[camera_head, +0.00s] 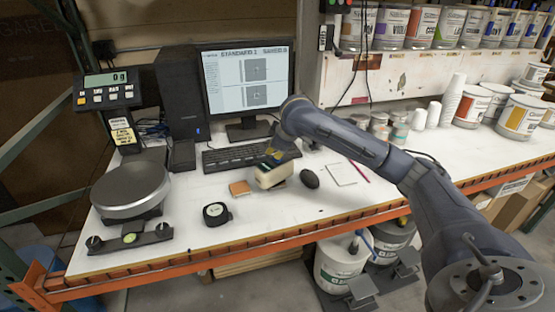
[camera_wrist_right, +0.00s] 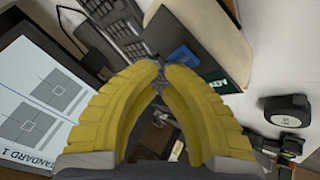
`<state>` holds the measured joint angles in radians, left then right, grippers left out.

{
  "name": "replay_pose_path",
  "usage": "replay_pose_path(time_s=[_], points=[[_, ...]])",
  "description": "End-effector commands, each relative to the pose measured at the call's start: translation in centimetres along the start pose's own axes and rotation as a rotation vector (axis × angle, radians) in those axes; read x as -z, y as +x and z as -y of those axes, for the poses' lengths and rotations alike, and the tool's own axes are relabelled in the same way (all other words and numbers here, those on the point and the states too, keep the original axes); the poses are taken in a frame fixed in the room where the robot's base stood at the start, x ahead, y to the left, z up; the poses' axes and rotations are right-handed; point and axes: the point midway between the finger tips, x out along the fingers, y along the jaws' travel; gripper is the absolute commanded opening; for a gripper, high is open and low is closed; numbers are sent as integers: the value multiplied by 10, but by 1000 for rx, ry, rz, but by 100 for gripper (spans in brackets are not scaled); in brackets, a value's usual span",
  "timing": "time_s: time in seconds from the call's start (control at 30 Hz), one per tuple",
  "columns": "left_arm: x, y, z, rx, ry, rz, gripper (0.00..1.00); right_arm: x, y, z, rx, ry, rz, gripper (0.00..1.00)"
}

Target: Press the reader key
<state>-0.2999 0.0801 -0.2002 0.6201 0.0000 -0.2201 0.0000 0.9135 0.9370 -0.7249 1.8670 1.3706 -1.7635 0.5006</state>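The reader (camera_head: 271,178) is a cream, block-shaped device on the white bench, in front of the keyboard. In the right wrist view the reader (camera_wrist_right: 215,30) has a blue key (camera_wrist_right: 183,56) and a dark green display beside it, partly cut by a finger. My right gripper (camera_head: 272,155) is over the reader's top and hides part of it in the head view. Its yellow fingers meet at their tips in the wrist view (camera_wrist_right: 159,68), shut and empty, close to the blue key. I cannot tell whether they touch it. My left gripper is not in view.
A keyboard (camera_head: 237,157) and monitor (camera_head: 247,85) stand behind the reader. A black mouse (camera_head: 310,179) lies right. A scale (camera_head: 132,190) stands far left.

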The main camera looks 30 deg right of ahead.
Motion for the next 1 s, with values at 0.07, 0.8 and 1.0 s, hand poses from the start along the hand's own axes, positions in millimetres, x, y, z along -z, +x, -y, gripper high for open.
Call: replay_pose_path(time_s=[0.07, 0.8, 1.0], points=[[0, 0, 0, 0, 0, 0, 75, -1, 1, 0, 0, 0, 1, 0], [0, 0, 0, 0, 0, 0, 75, -1, 2, 1, 0, 0, 0, 0], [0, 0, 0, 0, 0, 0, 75, 2, -4, -3, -2, 0, 0, 0]])
